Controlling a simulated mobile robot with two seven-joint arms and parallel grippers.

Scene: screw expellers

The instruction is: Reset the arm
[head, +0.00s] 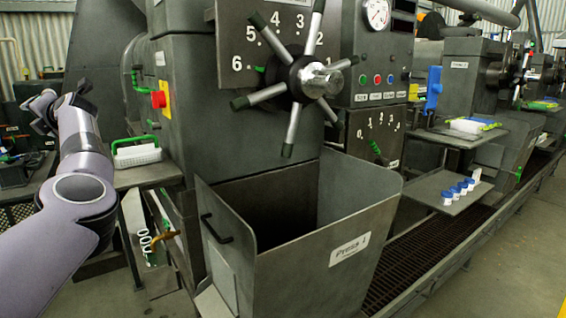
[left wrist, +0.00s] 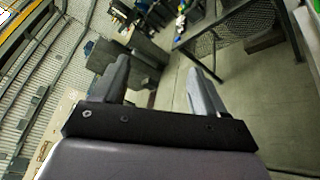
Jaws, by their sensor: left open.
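My left arm comes in from the left in the head view, raised beside the press. Its gripper (head: 58,104) is at the far left, pointing away from me, over the area left of the green-handled basket. In the left wrist view the two fingers of this gripper (left wrist: 158,88) stand well apart with nothing between them, so it is open and empty. Beyond the fingers I see bare floor and dark furniture. My right arm and gripper show in neither view.
The Press 1 bin (head: 345,262) stands in front of the press with its spoked handwheel (head: 300,78). A basket with a green handle (head: 137,152) sits on a side table. Blue-capped jars (head: 459,190) stand on a small shelf at right. Floor at far right is clear.

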